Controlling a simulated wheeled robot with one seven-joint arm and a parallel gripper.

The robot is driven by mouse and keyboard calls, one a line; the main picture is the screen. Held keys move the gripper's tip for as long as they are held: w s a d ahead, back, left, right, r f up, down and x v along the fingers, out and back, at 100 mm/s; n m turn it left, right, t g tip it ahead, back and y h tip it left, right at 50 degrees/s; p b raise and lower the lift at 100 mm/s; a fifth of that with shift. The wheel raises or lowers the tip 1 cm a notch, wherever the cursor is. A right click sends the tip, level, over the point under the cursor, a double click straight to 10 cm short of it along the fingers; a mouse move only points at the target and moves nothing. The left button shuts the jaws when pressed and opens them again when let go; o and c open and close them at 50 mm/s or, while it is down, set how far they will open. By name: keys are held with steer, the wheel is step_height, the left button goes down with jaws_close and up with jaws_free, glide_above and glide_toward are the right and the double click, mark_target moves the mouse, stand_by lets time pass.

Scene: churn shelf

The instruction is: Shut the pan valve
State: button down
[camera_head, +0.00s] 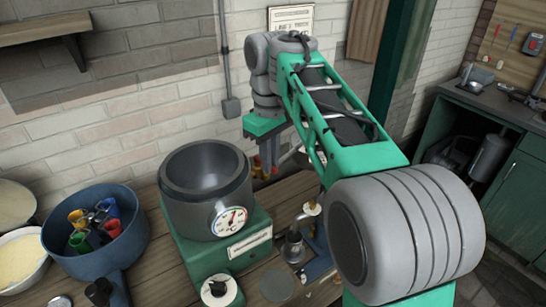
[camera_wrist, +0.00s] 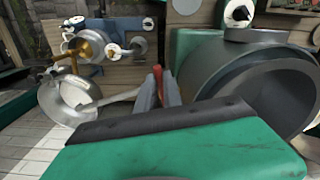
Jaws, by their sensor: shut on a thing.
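A grey steel pan (camera_head: 206,175) with a round dial (camera_head: 229,221) on its front sits on a green base (camera_head: 200,258). It also fills the right of the wrist view (camera_wrist: 225,70). My gripper (camera_head: 267,168) points down just right of the pan, close to its wall. In the wrist view my gripper's fingers (camera_wrist: 160,94) are shut on a slim red handle (camera_wrist: 157,76), which looks like the valve lever. Only its red end shows between the fingers. The valve body is hidden, so I cannot tell its angle.
A blue pot (camera_head: 92,250) with several coloured-handled items stands left of the pan. A brass fitting (camera_head: 311,209) and a small steel cup (camera_head: 293,248) stand to the right. A shiny steel bowl (camera_wrist: 67,102) lies left of my fingers. The brick wall is close behind.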

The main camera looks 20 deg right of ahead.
steer(key=shift+s+a+m, duration=0.1)
steer(key=shift+a+m, duration=0.15)
steer(key=shift+m, duration=0.4)
steer(key=shift+s+a+m, duration=0.1)
steer(key=shift+a+m, duration=0.15)
steer(key=shift+m, duration=0.4)
steer(key=c, duration=1.5)
jaws_free()
step_height(320, 180, up, 8)
steer(key=p, duration=0.7)
steer(key=shift+f, duration=0.1)
steer(key=shift+s+f, duration=0.1)
